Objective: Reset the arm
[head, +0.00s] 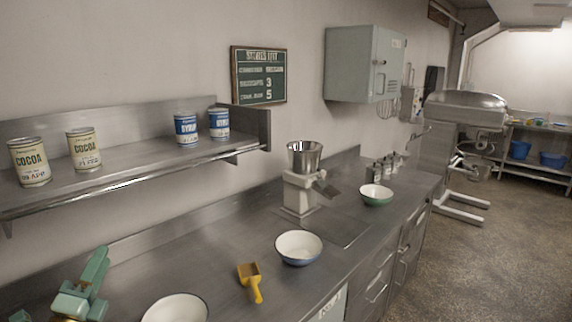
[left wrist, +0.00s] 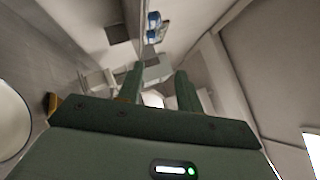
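My left gripper (head: 88,286) is green and shows at the bottom left of the head view, over the near left part of the steel counter (head: 215,255). The left wrist view shows its two fingers (left wrist: 160,82) standing apart with nothing held between them. In the head view it is left of a white bowl (head: 175,309) that is cut off by the bottom edge. My right gripper is in neither view.
A yellow scoop (head: 251,281), a blue-sided bowl (head: 299,247), a green bowl (head: 376,194) and a machine with a metal hopper (head: 303,190) stand on the counter. A wall shelf (head: 140,166) with cocoa (head: 30,162) and blue-labelled cans (head: 186,130) overhangs the back left.

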